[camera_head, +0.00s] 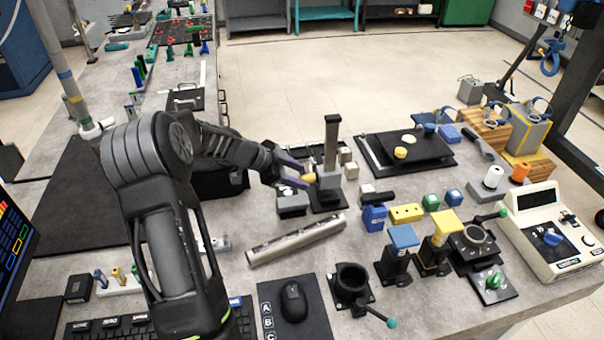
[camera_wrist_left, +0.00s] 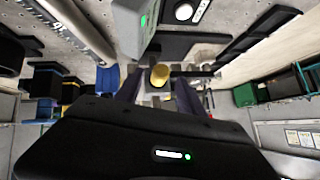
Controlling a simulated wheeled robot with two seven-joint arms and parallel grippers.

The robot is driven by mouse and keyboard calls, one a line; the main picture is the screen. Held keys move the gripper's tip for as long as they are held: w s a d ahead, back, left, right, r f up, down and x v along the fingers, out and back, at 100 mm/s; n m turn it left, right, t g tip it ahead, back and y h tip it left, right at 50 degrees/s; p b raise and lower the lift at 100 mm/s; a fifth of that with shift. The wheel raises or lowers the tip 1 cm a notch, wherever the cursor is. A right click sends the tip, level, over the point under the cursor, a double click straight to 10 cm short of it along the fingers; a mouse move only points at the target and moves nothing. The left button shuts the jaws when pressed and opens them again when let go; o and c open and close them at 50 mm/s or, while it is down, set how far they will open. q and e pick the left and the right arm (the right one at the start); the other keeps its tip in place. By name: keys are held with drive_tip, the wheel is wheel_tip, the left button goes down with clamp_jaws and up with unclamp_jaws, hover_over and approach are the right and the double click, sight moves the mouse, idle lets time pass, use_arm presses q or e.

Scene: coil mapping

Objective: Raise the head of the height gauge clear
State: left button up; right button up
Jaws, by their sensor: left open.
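The height gauge stands on the bench near the middle of the head view, with a dark upright column (camera_head: 331,140) on a black base (camera_head: 328,200). Its grey head (camera_head: 329,180) sits low on the column, with a yellow knob (camera_head: 308,178) on its left side. My left gripper (camera_head: 297,174) is at the knob, its fingers apart. In the left wrist view the yellow knob (camera_wrist_left: 160,77) shows between the two fingers of my left gripper (camera_wrist_left: 160,92). I cannot tell whether the fingers touch it. My right gripper is not in view.
A long metal bar (camera_head: 297,239) lies in front of the gauge. A black plate (camera_head: 405,153) with round pieces lies behind it to the right. Small blocks, including a yellow one (camera_head: 407,213), and stamp-like stands crowd the right. A mouse (camera_head: 293,302) lies at the front.

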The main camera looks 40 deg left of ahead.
use_arm(q)
drive_tip(key=shift+x, duration=0.95)
drive_tip(key=shift+c, duration=0.4)
clamp_jaws()
idle(0.3)
